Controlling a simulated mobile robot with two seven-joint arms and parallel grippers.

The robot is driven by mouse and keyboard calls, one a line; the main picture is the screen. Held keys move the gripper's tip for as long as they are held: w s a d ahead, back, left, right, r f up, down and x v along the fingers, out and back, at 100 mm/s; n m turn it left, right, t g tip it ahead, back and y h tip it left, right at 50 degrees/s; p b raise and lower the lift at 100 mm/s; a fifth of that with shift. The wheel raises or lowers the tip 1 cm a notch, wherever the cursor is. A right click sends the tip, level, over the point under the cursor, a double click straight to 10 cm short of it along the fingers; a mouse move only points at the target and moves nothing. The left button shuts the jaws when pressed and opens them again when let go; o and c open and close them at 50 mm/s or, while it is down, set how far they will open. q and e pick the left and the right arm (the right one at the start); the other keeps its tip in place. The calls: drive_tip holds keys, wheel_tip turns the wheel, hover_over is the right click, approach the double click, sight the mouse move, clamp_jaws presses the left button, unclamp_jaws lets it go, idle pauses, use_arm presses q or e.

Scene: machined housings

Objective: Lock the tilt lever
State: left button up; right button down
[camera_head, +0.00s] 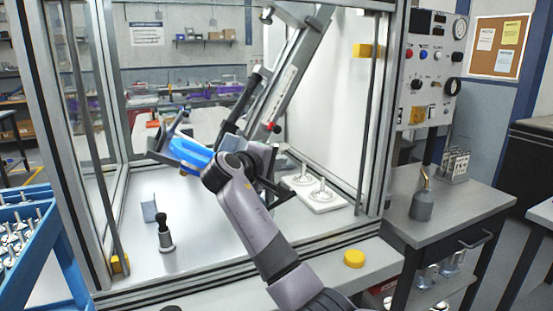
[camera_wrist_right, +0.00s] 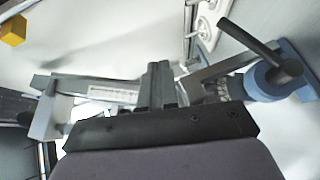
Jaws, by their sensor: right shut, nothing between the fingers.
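My right gripper (camera_wrist_right: 160,72) is shut, with its two dark fingers together and nothing between them. In the head view my right wrist largely hides it inside the framed enclosure. In the wrist view, a dark rod-shaped lever (camera_wrist_right: 262,50) sticks out from a blue-grey round fitting (camera_wrist_right: 268,82), to the right of the fingertips and apart from them. I cannot tell for certain whether this is the tilt lever, or whether it is locked. In the head view a bright blue part (camera_head: 188,152) shows left of my wrist. A red knob (camera_head: 274,127) sits on the tilted machine column (camera_head: 285,80).
A black-knobbed upright piece (camera_head: 164,232) and a small grey block (camera_head: 149,211) stand on the enclosure floor. A white plate (camera_head: 322,198) with metal posts lies right of my arm. A yellow button (camera_head: 354,258) is on the front ledge. Frame posts bound the opening.

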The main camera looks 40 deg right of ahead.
drive_tip(key=shift+s+a+r, duration=0.25)
drive_tip(key=shift+s+r, duration=0.05)
drive_tip(key=shift+r, duration=0.15)
drive_tip(key=shift+s+a+r, duration=0.2)
drive_tip(key=shift+s+r, duration=0.05)
drive_tip(key=shift+r, duration=0.15)
